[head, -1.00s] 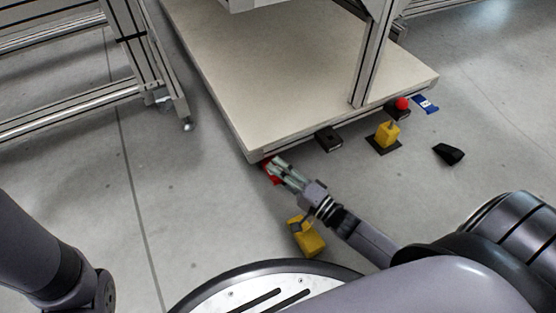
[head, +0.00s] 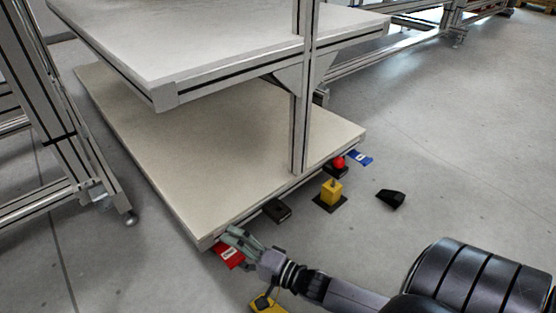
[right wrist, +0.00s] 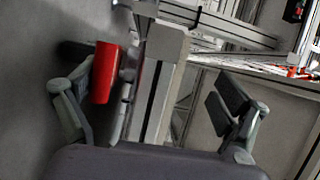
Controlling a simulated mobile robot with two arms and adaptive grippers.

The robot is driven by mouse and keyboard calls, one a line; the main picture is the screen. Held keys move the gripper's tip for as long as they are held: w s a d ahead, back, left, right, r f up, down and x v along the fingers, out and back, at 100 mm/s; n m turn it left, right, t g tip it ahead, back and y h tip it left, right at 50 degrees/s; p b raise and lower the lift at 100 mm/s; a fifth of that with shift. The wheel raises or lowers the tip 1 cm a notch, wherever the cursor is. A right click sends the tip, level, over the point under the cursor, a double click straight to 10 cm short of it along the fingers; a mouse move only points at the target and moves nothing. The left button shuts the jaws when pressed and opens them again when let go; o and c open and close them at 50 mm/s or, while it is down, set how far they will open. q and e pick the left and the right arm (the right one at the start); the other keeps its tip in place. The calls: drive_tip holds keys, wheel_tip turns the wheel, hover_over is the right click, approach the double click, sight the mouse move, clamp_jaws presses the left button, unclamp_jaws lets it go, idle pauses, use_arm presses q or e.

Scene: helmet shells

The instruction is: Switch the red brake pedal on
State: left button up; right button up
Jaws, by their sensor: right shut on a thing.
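The red brake pedal (head: 230,257) lies on the floor at the near corner of the low shelf, with a small white label on it. My right gripper (head: 236,238) is low down at this pedal, its fingers over the pedal's upper side. In the right wrist view the red pedal (right wrist: 105,73) is next to the left finger of my right gripper (right wrist: 150,97). My left gripper is out of view.
A black pedal (head: 277,210), a yellow pedal (head: 331,192), a red button (head: 338,163) and a blue pedal (head: 360,158) line the shelf edge (head: 215,238). A black wedge (head: 391,198) lies further right. Another yellow item (head: 266,303) is near my arm.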

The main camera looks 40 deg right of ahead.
drive_tip(key=shift+s+d+r+p, duration=0.2)
drive_tip(key=shift+s+r+p, duration=0.1)
drive_tip(key=shift+r, duration=0.15)
drive_tip(key=shift+s+d+r+p, duration=0.15)
drive_tip(key=shift+s+r, duration=0.1)
drive_tip(key=shift+r, duration=0.2)
drive_tip(key=shift+c, duration=0.8)
drive_tip(key=shift+p+v, duration=0.6)
drive_tip(key=shift+v, duration=0.65)
drive_tip(key=shift+s+d+r, duration=0.2)
drive_tip(key=shift+s+d, duration=0.05)
drive_tip(key=shift+s, duration=0.05)
drive_tip(key=shift+c, duration=0.9)
drive_tip(key=shift+s+d, duration=0.1)
drive_tip(key=shift+s, duration=0.25)
drive_tip(key=c, duration=0.6)
drive_tip(key=shift+o, duration=0.2)
drive_tip(key=p+v, duration=0.5)
drive_tip(key=v, duration=0.9)
drive_tip(key=shift+s+d+f, duration=0.15)
drive_tip(key=shift+s+f, duration=0.1)
drive_tip(key=shift+s, duration=0.05)
drive_tip(key=shift+p, duration=0.35)
